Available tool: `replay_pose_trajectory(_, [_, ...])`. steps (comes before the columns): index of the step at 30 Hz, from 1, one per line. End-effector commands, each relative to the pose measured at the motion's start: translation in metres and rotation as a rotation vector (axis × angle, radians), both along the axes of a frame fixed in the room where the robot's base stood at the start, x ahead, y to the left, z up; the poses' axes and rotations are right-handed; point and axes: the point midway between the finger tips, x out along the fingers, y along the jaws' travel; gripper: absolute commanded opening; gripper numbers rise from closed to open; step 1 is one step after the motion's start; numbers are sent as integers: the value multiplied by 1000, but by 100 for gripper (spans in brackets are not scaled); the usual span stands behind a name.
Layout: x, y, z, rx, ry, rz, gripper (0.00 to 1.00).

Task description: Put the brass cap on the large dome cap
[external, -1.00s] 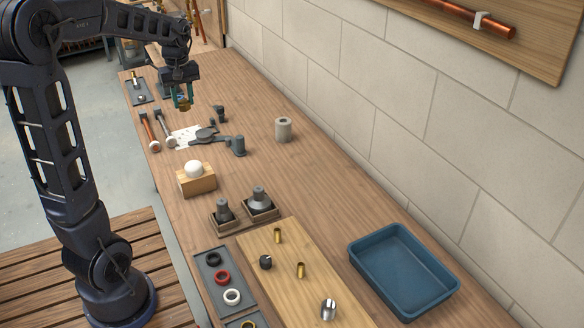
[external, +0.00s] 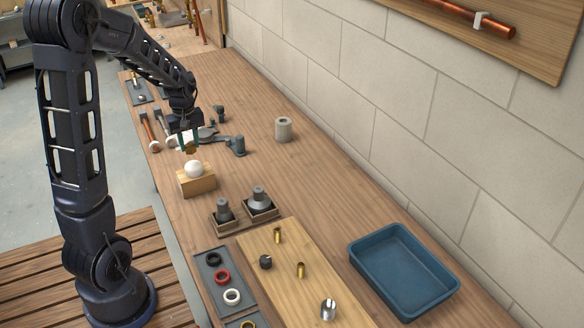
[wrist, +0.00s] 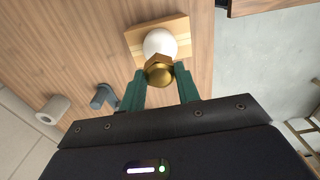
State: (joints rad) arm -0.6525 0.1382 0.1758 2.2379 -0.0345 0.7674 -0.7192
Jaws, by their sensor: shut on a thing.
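My gripper (external: 189,142) is shut on the brass cap (wrist: 159,75), a hex-sided brass piece held between the green fingertips. In the external view the brass cap (external: 191,151) shows small below the fingers. A white rounded dome (external: 194,169) sits on a light wooden block; the wrist view shows it (wrist: 160,44) just beyond the brass cap. The brass cap appears above the dome and apart from it in the external view. Two grey domed pieces with upright stubs, a larger one (external: 260,201) and a smaller one (external: 223,212), stand in wooden trays; which piece is the large dome cap is unclear.
A grey pivoted fixture (external: 236,145) and a grey roll (external: 284,129) stand behind the block. Hammers (external: 148,130) lie at the left edge. A board (external: 287,262) with small brass parts and a blue tray (external: 404,271) lie nearer. The bench between roll and tray is clear.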

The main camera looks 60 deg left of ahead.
Motion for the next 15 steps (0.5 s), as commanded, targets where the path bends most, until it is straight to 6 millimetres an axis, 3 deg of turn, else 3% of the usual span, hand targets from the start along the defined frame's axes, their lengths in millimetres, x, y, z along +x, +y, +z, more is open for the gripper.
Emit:
replay_pose_trajectory(11, [-1, 0, -40, -1, 2, 1, 9])
replay_pose_trajectory(15, [0, 0, -43, 0, 0, 1, 9])
